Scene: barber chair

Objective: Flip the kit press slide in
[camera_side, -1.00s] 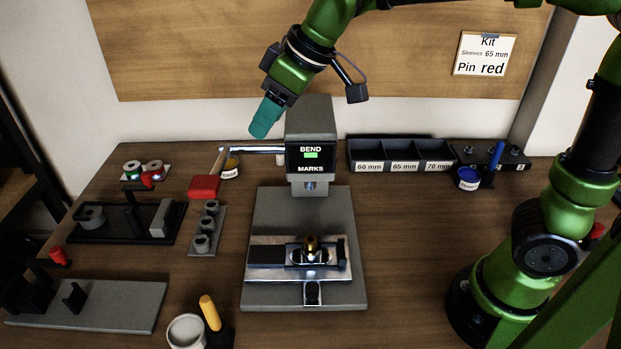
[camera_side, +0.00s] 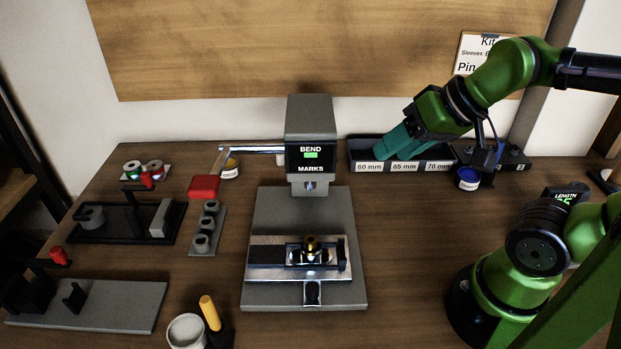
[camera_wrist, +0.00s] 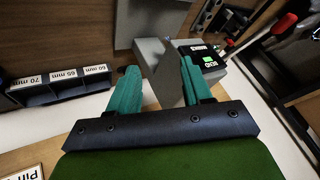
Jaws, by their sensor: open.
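The grey press (camera_side: 309,130) stands at the middle of the table with a lit green display marked BEND and MARKS. Its metal slide (camera_side: 268,262) lies across the front of the base, with a brass-coloured round part (camera_side: 311,243) in its fixture and a small dark tab (camera_side: 312,292) at the front. My gripper (camera_side: 388,150) is at the back right, by the labelled bins and well away from the slide. Its teal fingers (camera_wrist: 158,88) are apart and nothing shows between them in the wrist view. The press head (camera_wrist: 200,58) shows beyond them; the slide cannot be made out there.
The black bin tray (camera_side: 370,167) is labelled 60, 65 and 70 mm. A blue-topped pot (camera_side: 467,179) stands to its right. The press lever (camera_side: 255,150) reaches left, near a red block (camera_side: 204,187). Grey holders and a black fixture (camera_side: 120,235) fill the left side.

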